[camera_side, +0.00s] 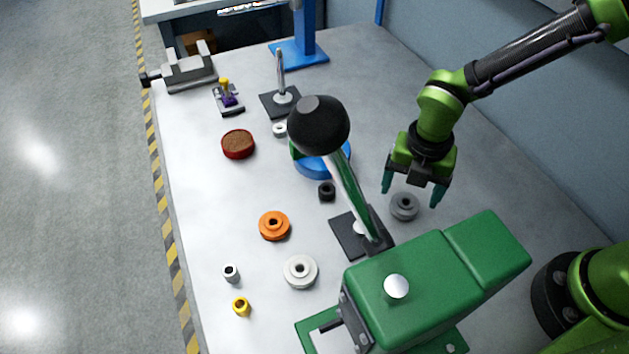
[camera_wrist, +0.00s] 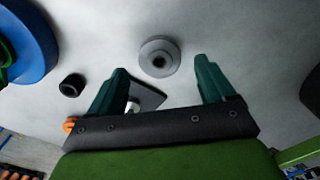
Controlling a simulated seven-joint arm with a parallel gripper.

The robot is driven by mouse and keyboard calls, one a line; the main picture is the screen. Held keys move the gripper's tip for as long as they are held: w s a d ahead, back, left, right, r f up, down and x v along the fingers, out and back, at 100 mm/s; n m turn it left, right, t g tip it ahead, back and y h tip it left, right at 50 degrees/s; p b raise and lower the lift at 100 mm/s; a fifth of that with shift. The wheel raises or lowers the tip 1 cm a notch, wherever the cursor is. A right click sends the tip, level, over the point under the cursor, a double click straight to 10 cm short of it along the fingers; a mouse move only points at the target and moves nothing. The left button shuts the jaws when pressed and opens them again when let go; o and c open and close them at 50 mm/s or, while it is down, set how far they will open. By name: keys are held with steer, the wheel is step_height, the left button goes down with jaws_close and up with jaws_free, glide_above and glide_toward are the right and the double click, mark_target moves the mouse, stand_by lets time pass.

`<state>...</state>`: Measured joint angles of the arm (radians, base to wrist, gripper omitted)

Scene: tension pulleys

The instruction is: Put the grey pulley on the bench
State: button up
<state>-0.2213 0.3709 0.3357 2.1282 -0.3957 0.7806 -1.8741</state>
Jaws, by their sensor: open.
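The grey pulley (camera_side: 404,206) lies flat on the bench (camera_side: 330,235) on the right side of the side view. It also shows in the wrist view (camera_wrist: 159,58), hub up, a little beyond the fingertips and between their lines. My gripper (camera_side: 412,192) is open and empty, just above and behind the grey pulley in the side view. Its two dark green fingers also show in the wrist view (camera_wrist: 163,72), apart from the pulley. The pulley does not appear to be touched by either finger.
A green press (camera_side: 440,265) with a black-knobbed lever (camera_side: 318,125) stands in front. A black plate with a post (camera_side: 352,232) is left of the pulley. Orange (camera_side: 274,226) and white (camera_side: 300,272) pulleys, a black collar (camera_side: 327,191) and a blue round part (camera_side: 322,168) lie leftward.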

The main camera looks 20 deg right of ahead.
step_height(320, 180, up, 9)
steer(key=s+d+r+m+t+y, duration=0.1)
steer(key=d+r+m, duration=0.4)
steer(key=m, duration=0.9)
steer(key=s+d+r+m+t, duration=0.4)
steer(key=d+m, duration=0.4)
steer(key=m, duration=0.5)
step_height(320, 180, up, 2)
steer(key=shift+s+m+t+y, duration=0.3)
steer(key=shift+m+t+y, duration=0.1)
steer(key=shift+t, duration=0.3)
steer(key=shift+o, duration=0.5)
steer(key=m, duration=0.2)
steer(key=s+d+m, duration=0.1)
steer(key=shift+r+t, duration=0.3)
steer(key=shift+t, duration=0.1)
steer(key=shift+w+a, duration=0.1)
steer(key=shift+f, duration=0.1)
